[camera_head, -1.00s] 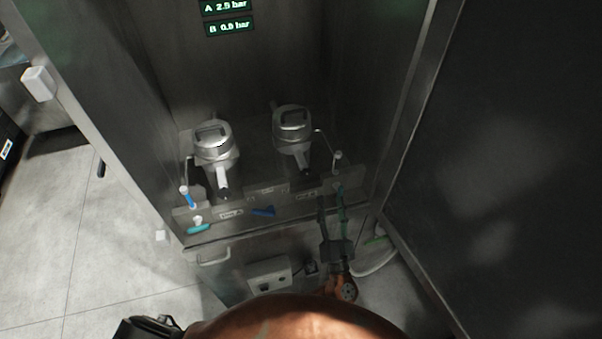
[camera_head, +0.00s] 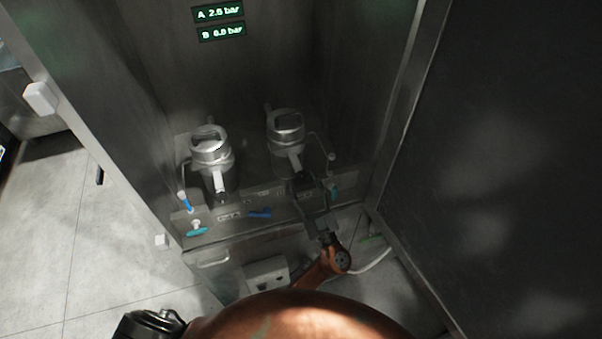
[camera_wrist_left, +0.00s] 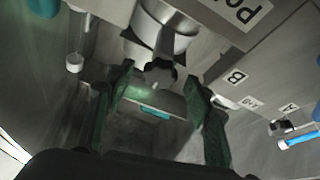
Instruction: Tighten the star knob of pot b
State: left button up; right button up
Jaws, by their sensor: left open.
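Pot b (camera_head: 286,127) is the right one of two metal pots in the cabinet, with a lid and a bar on its front. Its dark star knob (camera_wrist_left: 160,72) shows in the left wrist view, at the end of the metal body. My left gripper (camera_head: 314,190) is in front of and below pot b. In the left wrist view my left gripper (camera_wrist_left: 161,76) is open, with one finger on each side of the knob. I cannot tell whether either finger touches it. In the head view the gripper partly hides the knob. My right gripper is not in view.
The other pot (camera_head: 211,146) stands to the left. The display (camera_head: 221,32) reads A about 2.6 bar, B about 0.0 bar. A dark cabinet wall or door (camera_head: 500,150) bounds the right.

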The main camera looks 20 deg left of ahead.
pick_arm(q)
jog(key=shift+p+x, duration=0.35)
jog(key=shift+x, duration=0.9)
jog(key=shift+c, duration=0.5)
